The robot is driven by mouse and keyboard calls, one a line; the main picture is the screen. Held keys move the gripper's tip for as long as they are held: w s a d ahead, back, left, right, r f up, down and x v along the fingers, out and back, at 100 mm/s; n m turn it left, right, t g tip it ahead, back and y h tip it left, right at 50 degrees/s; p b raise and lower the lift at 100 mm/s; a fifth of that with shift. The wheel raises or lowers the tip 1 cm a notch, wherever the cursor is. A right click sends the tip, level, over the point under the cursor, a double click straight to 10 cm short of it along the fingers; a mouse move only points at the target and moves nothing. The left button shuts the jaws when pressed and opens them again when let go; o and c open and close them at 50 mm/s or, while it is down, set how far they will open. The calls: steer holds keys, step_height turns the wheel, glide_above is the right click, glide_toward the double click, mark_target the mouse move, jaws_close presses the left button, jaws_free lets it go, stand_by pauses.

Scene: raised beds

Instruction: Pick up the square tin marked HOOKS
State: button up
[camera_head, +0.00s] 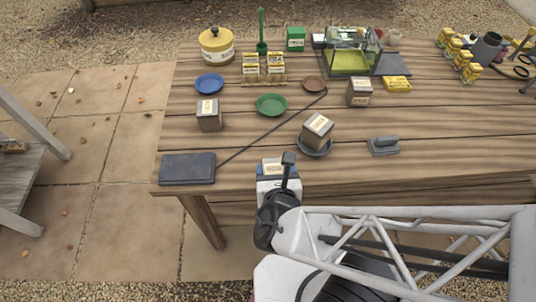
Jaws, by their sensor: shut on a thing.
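Similar grey square tins with pale labels stand on the table: a left tin (209,120), a back right tin (358,100), and a tilted tin (317,126) on a dark saucer (317,152).
A dark slab (187,168) lies at the table's front left, and a grey float-like tool (384,147) lies to the right. A thin dark rod (262,134) crosses the boards. Plates, seed packets, a yellow canister (217,52) and a glass case (350,62) stand farther back.

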steer(key=shift+s+d+r, duration=0.1)
steer(key=shift+s+d, duration=0.25)
steer(key=shift+s, duration=0.45)
steer(key=shift+s+d+r, duration=0.1)
steer(key=shift+s+d, duration=0.25)
steer(key=shift+s, duration=0.4)
steer(key=shift+s+d, duration=0.1)
steer(key=shift+s, duration=0.05)
